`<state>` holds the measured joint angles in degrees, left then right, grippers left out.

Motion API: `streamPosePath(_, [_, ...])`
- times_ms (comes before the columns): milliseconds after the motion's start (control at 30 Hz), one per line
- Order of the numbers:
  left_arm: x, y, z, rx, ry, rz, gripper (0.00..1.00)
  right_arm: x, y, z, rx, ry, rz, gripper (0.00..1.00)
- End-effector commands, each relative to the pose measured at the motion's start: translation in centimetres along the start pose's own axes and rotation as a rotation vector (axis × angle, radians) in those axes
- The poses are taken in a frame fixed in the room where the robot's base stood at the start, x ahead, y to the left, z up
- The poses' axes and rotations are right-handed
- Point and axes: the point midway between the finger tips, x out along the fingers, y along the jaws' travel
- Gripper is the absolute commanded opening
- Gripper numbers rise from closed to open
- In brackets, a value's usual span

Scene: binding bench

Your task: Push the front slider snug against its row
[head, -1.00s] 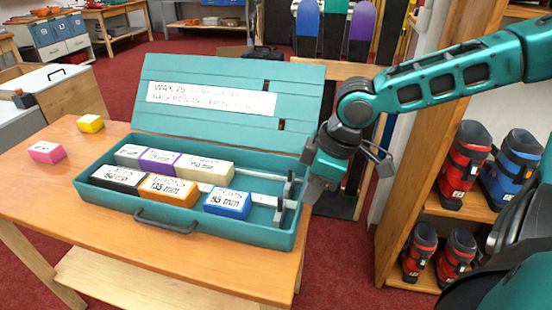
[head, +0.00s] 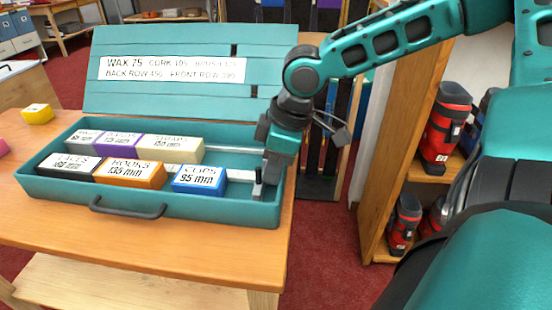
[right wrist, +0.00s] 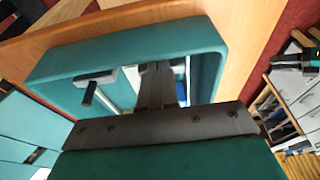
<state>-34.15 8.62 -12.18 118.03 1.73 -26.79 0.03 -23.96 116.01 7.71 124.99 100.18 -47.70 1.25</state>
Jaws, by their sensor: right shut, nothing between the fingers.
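The teal box (head: 150,208) stands open on the bench. Its front row holds a black-sided block (head: 67,168), an orange block (head: 130,174) and a blue block (head: 198,180). The front slider (head: 258,186) is an upright dark piece at the right end, with a gap between it and the blue block. My right gripper (head: 273,182) is shut and empty, lowered inside the box's right end, just right of the front slider; contact is unclear. In the right wrist view its fingers (right wrist: 156,88) point into the box, and a slider with a dark handle (right wrist: 90,92) shows beside them. My left gripper is out of view.
The back row holds a grey, a purple (head: 118,142) and a cream block (head: 170,150). The open lid (head: 190,98) rises behind the box. A yellow block (head: 37,113) lies on the wooden bench top (head: 200,238) at left. A boot shelf (head: 385,180) stands at right.

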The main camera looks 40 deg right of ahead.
Motion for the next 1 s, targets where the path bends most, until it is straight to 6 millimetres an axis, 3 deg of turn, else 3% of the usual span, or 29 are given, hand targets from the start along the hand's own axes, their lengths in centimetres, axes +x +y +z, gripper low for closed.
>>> streamPosePath(1000, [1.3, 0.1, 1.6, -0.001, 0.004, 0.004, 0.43, 1.5, 0.1, -4.4, -0.001, -0.001, 0.002, 0.0])
